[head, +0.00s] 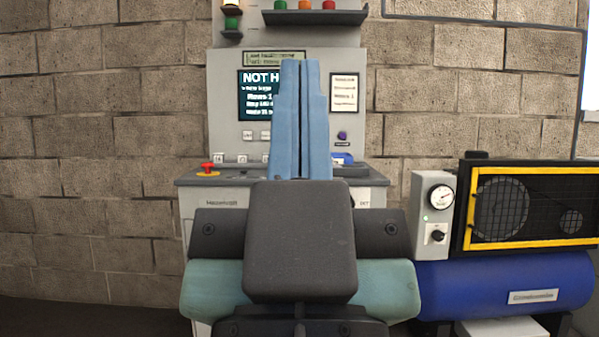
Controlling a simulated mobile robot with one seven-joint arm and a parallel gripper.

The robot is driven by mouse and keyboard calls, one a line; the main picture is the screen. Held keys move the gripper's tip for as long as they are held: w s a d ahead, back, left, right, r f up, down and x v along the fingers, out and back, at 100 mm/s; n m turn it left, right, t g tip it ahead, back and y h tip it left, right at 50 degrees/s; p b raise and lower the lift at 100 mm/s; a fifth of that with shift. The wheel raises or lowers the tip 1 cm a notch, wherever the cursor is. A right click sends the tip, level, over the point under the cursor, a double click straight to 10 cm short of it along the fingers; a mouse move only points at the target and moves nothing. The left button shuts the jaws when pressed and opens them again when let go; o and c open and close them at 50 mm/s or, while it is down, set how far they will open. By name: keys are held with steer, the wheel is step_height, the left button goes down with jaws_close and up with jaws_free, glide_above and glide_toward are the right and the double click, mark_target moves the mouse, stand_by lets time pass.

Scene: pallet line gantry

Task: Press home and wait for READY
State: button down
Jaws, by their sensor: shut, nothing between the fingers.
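My gripper (300,64) points up in the middle of the head view with its two blue fingers side by side and shut. It stands in front of the grey control cabinet (190,205). The dark screen (256,100) shows large white text beginning "NOT H", with smaller lines below; the fingers hide its right part. Small light buttons (248,135) sit under the screen, and more line the console ledge (218,157). Their labels are too small to read, so I cannot tell which is home. Whether the fingers touch the panel cannot be told.
A red mushroom button (207,168) on a yellow base is at the console's left. A purple knob (342,135) sits under a paper notice (344,92). A blue compressor tank (500,284) and a yellow-framed guard (470,210) stand close on the right. A brick wall is behind.

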stand_by(0.4)
step_height(320, 180, up, 38)
steer(key=p, duration=3.7)
steer(key=shift+f, duration=0.25)
